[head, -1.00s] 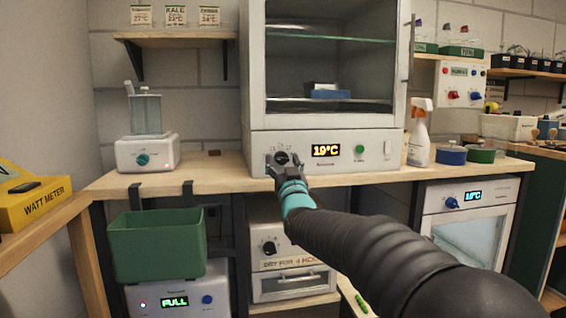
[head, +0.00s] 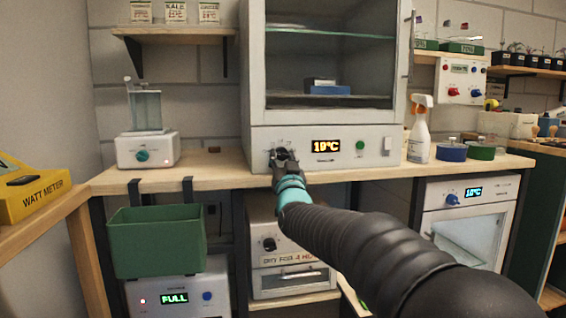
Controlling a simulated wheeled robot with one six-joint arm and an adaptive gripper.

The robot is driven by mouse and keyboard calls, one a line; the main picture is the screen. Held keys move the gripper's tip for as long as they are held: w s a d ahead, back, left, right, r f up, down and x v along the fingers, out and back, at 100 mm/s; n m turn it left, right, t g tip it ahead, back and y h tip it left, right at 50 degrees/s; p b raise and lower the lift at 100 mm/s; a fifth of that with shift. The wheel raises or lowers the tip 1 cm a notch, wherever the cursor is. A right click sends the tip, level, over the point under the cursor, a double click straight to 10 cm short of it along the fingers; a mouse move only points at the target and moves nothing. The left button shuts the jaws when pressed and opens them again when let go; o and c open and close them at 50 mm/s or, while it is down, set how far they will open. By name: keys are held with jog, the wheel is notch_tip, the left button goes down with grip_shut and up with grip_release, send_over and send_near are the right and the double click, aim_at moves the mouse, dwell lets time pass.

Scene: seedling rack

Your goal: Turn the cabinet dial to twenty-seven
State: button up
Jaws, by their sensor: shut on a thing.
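The cabinet (head: 257,141) stands on the wooden bench, with a glass door above a light front panel. Its amber display (head: 326,146) reads about 19°C; the last digit is a little blurred. The dark dial (head: 283,150) is on the panel's left side, mostly hidden by my gripper. My gripper (head: 283,157) is at the dial, shut on it, with my arm coming in from the lower right. The dial's marks are too small to read. A green button (head: 360,145) sits right of the display.
A spray bottle (head: 420,128) and blue and green round pots (head: 452,152) stand right of the cabinet. A white device with a clear vessel (head: 147,149) stands left. A green bin (head: 157,241) hangs at the bench's front edge. The bench between device and cabinet is mostly clear.

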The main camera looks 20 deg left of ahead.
jog(key=m+h, duration=0.2)
jog(key=m, duration=0.2)
jog(key=shift+s+a+t+b, duration=0.1)
jog(key=shift+a+t+b, duration=0.05)
jog(key=shift+t+b, duration=0.25)
jog(key=m+h, duration=0.1)
jog(key=m, duration=0.2)
jog(key=shift+a+r+m+h+p, duration=0.1)
jog(key=shift+r+m+h+p, duration=0.1)
jog(key=shift+m+h+p, duration=0.15)
jog(key=m+h+p, duration=0.1)
jog(key=m, duration=0.1)
jog(key=m+h+p, duration=0.1)
jog(key=m, duration=0.1)
jog(key=m+h+p, duration=0.1)
jog(key=m, duration=0.1)
jog(key=shift+s+a+r+m+g+p, duration=0.1)
jog(key=shift+r+m+g+p, duration=0.2)
jog(key=shift+m, duration=0.05)
jog(key=m+g+p, duration=0.1)
jog(key=m+p, duration=0.1)
jog(key=m, duration=0.1)
jog(key=m+g+h+p, duration=0.1)
jog(key=m+p, duration=0.2)
jog(key=shift+r+m, duration=0.2)
jog(key=shift+m, duration=0.1)
jog(key=m+g+p, duration=0.1)
jog(key=m+g, duration=0.1)
jog(key=m, duration=0.2)
jog(key=shift+f, duration=0.1)
